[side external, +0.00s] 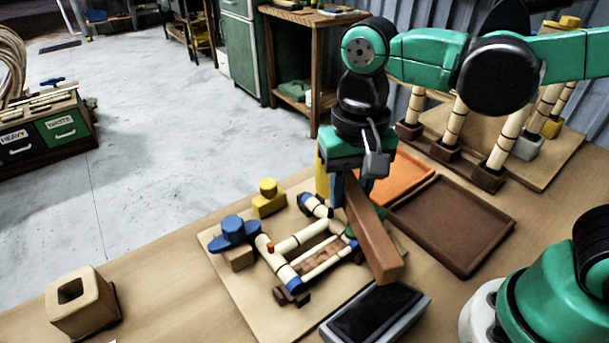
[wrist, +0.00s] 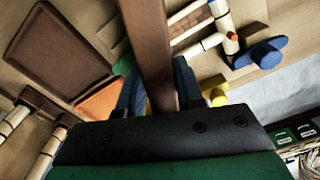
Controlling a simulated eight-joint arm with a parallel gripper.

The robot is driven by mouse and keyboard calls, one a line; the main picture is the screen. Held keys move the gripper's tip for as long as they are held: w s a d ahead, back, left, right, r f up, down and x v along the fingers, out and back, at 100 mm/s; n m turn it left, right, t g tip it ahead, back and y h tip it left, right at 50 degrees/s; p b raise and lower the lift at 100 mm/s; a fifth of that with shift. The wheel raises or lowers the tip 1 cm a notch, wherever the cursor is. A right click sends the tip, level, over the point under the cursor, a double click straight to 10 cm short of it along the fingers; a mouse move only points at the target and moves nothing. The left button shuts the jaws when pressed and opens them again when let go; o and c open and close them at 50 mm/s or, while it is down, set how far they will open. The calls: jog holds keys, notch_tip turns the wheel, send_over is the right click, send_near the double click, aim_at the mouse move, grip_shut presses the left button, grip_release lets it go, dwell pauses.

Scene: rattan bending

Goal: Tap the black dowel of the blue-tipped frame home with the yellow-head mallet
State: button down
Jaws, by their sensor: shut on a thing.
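My gripper (side external: 352,188) points down at the right side of the frame and is shut on a long brown bar (side external: 374,238), which looks like a mallet handle. The bar slants toward the front right and also crosses the wrist view (wrist: 147,40). A yellow piece (side external: 322,178) shows behind my gripper; I cannot tell whether it is the mallet's head. The blue-tipped frame (side external: 280,263), of pale rattan poles, lies on a wooden board (side external: 232,283), partly hidden by the bar. An orange-red peg (side external: 270,247) sticks out of its left pole. I cannot make out a black dowel.
A blue knob clamp (side external: 233,230) and a yellow one (side external: 268,198) stand by the frame. A black-topped box (side external: 375,312) lies in front. Brown (side external: 455,222) and orange (side external: 405,177) trays lie behind right. A hollow tan block (side external: 82,303) stands left, with clear bench between.

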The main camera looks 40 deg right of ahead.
jog(key=shift+f, duration=0.65)
dwell(0.4)
jog(key=shift+f, duration=1.85)
jog(key=shift+r, duration=1.8)
jog(key=shift+f, duration=0.35)
